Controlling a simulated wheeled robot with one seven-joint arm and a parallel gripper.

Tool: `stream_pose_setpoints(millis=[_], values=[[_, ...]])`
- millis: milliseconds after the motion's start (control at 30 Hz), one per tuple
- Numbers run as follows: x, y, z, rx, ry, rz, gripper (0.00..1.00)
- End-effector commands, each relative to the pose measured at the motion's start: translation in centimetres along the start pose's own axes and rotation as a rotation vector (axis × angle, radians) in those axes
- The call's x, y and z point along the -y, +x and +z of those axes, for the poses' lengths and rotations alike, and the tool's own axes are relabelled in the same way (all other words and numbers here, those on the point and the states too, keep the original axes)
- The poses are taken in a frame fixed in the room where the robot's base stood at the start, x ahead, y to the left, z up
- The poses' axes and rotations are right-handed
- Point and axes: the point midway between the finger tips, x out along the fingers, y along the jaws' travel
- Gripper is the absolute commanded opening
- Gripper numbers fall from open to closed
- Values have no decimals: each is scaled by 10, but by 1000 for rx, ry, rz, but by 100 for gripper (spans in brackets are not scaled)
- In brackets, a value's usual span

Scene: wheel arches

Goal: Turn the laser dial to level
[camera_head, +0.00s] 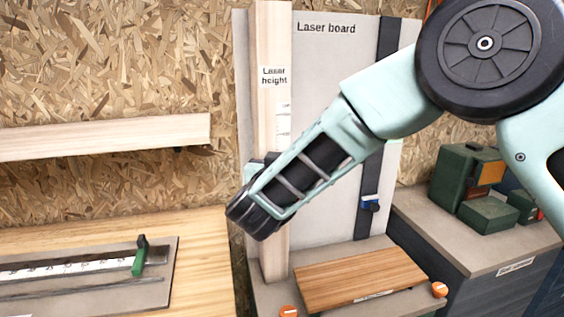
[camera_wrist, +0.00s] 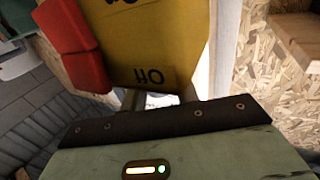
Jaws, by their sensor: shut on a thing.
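The laser unit shows in the wrist view as a yellow body (camera_wrist: 150,45) with an "Off" mark upside down and a second, cut-off mark above it. A red part (camera_wrist: 75,45) sits at its left side. My gripper (camera_wrist: 160,100) is close against the near end of the yellow body and is shut on the dial; its dark edge hides the fingertips and the contact. In the head view my gripper (camera_head: 252,213) is in front of the wooden "Laser height" post (camera_head: 270,40) and hides the laser unit. The dial's setting cannot be read.
The grey laser board (camera_head: 340,70) stands behind, with a dark strip and a blue slider (camera_head: 370,203). A wooden block (camera_head: 360,280) lies below between orange knobs. A ruler fixture with a green clamp (camera_head: 140,257) is left; green boxes (camera_head: 487,215) are right.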

Motion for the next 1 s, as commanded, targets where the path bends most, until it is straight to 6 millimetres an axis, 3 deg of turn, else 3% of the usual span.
stream_pose_setpoints(millis=[233, 267, 300, 667, 867, 1000], values=[[0, 0, 0, -1, 0, -1, 7], [0, 0, 0, -1, 0, -1, 38], [0, 0, 0, -1, 0, -1, 50], [0, -3, 0, -1, 1, -2, 51], [1, -31, 2, -2, 2, -5, 51], [1, -63, 3, -2, 1, -6, 51]])
